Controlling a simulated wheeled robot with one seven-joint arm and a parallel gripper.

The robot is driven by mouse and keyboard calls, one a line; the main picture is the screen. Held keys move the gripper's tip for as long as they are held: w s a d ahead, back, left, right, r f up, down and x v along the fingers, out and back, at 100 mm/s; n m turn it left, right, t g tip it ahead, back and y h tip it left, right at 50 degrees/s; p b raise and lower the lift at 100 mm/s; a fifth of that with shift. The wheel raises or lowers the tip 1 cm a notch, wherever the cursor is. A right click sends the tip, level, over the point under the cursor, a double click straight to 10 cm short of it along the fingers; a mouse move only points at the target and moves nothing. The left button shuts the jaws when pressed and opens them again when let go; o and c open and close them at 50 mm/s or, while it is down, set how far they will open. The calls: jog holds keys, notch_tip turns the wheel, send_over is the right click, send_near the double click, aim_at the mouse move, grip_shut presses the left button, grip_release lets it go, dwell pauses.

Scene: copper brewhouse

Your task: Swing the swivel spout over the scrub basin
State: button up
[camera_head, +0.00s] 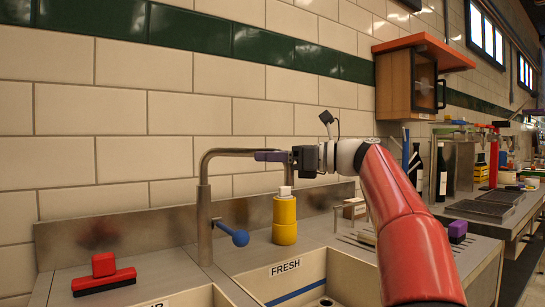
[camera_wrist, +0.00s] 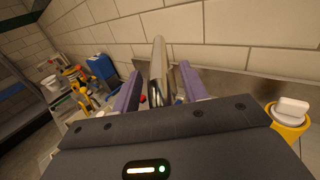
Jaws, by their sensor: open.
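The swivel spout (camera_head: 204,222) is a grey metal pipe. It rises from the counter between two basins, bends and runs right along the wall, with its end turned down above the yellow bottle. My gripper (camera_head: 270,156) is at the outer part of the pipe, its purple fingers open. In the wrist view the spout (camera_wrist: 158,62) runs between the two open fingers (camera_wrist: 160,85); contact cannot be told. The right basin (camera_head: 340,270) is labelled FRESH. The left basin (camera_head: 195,298) is mostly out of frame, its label cut off, so I cannot read it as scrub.
A blue-knobbed lever (camera_head: 238,236) sticks out from the spout's post. A yellow bottle (camera_head: 284,220) stands behind the right basin, near the wall. A red brush (camera_head: 104,277) lies on the left counter. A wooden wall cabinet (camera_head: 408,85) hangs at the right.

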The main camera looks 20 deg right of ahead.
jog(key=shift+c, duration=0.3)
grip_shut()
